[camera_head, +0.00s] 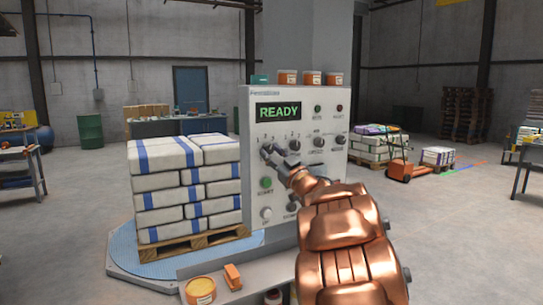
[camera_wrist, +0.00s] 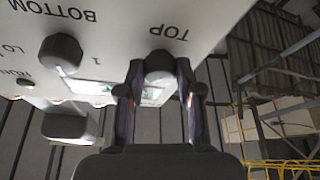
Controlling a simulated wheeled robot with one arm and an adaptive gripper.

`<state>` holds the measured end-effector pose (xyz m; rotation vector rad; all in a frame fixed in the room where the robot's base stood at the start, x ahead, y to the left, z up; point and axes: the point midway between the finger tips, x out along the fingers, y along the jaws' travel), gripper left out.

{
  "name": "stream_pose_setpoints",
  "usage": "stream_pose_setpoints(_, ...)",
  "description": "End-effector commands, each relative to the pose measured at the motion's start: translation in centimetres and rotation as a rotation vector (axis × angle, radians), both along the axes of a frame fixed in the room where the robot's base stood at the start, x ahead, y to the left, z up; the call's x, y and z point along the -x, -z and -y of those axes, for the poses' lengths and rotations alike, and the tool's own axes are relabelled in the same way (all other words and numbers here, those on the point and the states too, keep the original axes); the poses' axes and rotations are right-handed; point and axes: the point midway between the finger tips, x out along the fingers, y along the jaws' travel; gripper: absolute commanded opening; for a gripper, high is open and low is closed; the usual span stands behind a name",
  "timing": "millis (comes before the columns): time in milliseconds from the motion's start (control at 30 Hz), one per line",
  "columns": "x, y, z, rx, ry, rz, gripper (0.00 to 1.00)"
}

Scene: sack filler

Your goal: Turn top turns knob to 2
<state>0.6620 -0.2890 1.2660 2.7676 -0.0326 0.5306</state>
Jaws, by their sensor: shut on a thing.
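The light grey control panel (camera_head: 327,105) stands upright ahead, with a green READY display (camera_head: 279,112).
The dark BOTTOM knob (camera_wrist: 61,53) is close beside the held one. More knobs, including one at the right (camera_head: 340,140), and a green button (camera_head: 266,183) share the panel. Stacked sacks (camera_head: 185,185) stand left on a pallet. An orange-lidded tub (camera_head: 201,290) is below.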

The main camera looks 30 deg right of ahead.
Motion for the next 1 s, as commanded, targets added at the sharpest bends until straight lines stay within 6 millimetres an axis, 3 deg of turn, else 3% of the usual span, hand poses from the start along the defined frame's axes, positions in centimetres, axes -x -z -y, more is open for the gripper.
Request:
stream_pose_setpoints(500, 0.06, -0.25, 0.40, 0.376, 0.001, -0.032, 0.00)
stream_pose_setpoints(1000, 0.02, -0.23, 0.37, 0.473, -0.001, -0.041, 0.00)
